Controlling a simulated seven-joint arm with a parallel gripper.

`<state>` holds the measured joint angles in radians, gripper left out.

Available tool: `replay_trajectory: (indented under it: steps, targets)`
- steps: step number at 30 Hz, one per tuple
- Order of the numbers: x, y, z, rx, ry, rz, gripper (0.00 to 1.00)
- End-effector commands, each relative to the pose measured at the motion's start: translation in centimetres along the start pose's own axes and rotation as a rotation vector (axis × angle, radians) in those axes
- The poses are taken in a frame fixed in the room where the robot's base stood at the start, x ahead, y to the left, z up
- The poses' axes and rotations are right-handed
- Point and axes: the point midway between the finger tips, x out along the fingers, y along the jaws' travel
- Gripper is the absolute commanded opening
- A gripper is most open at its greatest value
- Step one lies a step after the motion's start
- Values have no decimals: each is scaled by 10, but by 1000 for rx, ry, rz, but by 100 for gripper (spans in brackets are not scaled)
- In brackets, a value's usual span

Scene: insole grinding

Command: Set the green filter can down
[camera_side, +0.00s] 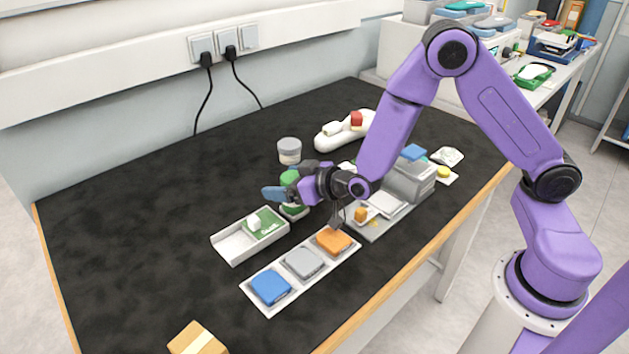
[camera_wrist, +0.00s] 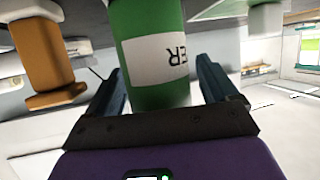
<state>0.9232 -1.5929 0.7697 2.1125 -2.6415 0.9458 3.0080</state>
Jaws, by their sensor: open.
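The green filter can (camera_side: 294,210) appears upright on the black table, partly hidden behind my gripper (camera_side: 283,192). In the wrist view the can (camera_wrist: 155,55) is between the two fingers and shows a white label with upside-down letters. My gripper (camera_wrist: 165,92) is open there, with a narrow gap on each side of the can. The can's far end is cut off by the frame edge, so its contact with the table is not clear.
A strip with blue, grey and orange pads (camera_side: 304,263) lies in front. A grey machine (camera_side: 410,182) is right. The left table area is clear.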

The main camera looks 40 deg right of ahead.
Motion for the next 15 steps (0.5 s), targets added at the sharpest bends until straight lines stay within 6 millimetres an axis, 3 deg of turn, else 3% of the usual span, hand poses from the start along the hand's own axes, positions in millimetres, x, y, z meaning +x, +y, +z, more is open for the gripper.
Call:
replay_trajectory:
  steps: [8, 15]
  targets:
    - [-25, 0, -6, 0, 0, 0, 87]
    - [-63, 0, -6, 0, 1, -1, 87]
